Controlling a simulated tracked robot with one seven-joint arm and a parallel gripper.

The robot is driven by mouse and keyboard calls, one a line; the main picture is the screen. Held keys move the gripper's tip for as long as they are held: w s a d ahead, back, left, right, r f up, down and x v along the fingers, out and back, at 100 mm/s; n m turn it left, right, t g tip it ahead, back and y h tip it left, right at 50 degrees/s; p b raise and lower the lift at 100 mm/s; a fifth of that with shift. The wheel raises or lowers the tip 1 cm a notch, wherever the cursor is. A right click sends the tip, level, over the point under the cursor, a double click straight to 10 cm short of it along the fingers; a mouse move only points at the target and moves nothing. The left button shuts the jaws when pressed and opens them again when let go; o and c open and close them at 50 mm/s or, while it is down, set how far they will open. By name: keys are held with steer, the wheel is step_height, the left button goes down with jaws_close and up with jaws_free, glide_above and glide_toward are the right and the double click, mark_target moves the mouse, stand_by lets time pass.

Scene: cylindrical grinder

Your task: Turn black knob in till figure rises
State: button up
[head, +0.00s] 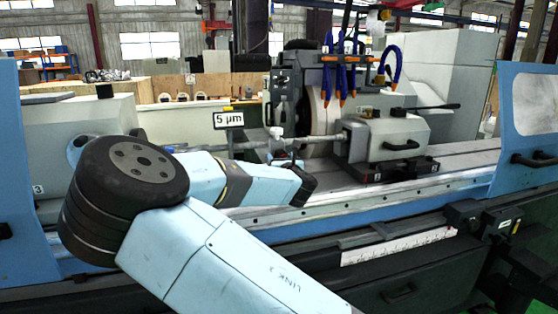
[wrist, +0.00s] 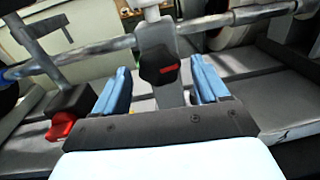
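A black knob (wrist: 158,68) with a red mark sits on a grey upright bracket in the wrist view. My gripper (wrist: 160,68) has its two blue fingers apart, one on each side of the knob in the picture. A gap shows between the knob and each finger, so I see no contact. I cannot tell how deep the knob lies between them. In the head view my gripper (head: 303,184) is at the grinder's table, and the knob cannot be made out clearly. A white sign (head: 228,120) there reads "5 µm".
A long grey shaft (wrist: 100,47) runs across behind the bracket. A red knob (wrist: 60,126) on a black block stands left of my gripper. The grinding wheel (head: 318,102) and the grey tailstock (head: 385,140) stand beyond and right of my gripper in the head view.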

steer(key=c, duration=1)
steer(key=shift+m, duration=1.5)
steer(key=shift+c, duration=0.2)
steer(key=o, duration=1.1)
steer(key=shift+s, duration=0.1)
steer(key=s+d, duration=0.1)
steer(key=s, duration=0.8)
steer(key=s+d, duration=0.1)
steer(key=s, duration=0.3)
steer(key=shift+s+d, duration=0.15)
steer(key=shift+d, duration=0.2)
